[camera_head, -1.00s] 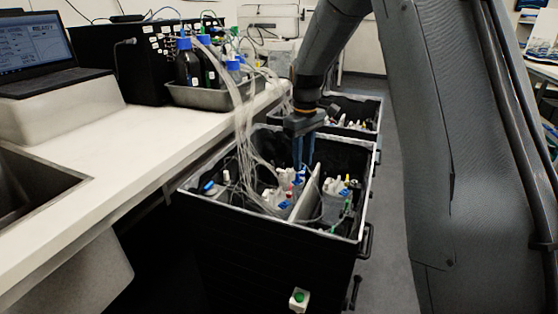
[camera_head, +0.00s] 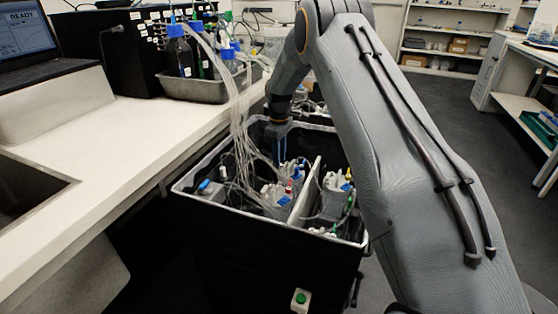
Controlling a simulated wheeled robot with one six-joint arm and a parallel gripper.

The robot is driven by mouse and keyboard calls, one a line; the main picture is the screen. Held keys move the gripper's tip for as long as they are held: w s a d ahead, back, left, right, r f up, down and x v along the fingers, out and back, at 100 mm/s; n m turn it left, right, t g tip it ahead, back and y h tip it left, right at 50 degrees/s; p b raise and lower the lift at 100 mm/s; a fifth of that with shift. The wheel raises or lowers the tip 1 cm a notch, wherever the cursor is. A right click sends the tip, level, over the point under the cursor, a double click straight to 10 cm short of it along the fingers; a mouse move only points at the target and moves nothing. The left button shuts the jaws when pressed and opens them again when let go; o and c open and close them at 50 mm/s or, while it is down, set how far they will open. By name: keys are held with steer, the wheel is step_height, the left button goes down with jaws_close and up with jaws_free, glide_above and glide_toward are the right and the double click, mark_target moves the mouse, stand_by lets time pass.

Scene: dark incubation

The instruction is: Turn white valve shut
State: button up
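A black open-topped box (camera_head: 265,252) with a pale rim stands beside the bench. Inside are several bottles with white tops, blue labels and small coloured fittings: a left group (camera_head: 277,194) and a right group (camera_head: 338,182), parted by a white upright panel (camera_head: 305,190). Small white parts sit on these tops, but they are too small to tell which is the white valve or how it is turned. My gripper (camera_head: 280,162) points down into the back left part of the box, above or behind the left group. Its blue fingers overlap in this view, so their gap and any contact are hidden.
Clear tubes (camera_head: 237,110) hang from bottles in a metal tray (camera_head: 200,94) on the white bench (camera_head: 120,150) into the box, left of my gripper. A laptop (camera_head: 30,40) stands on the bench. Grey floor is free at the right.

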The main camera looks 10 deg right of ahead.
steer(key=shift+f, duration=0.65)
jaws_close()
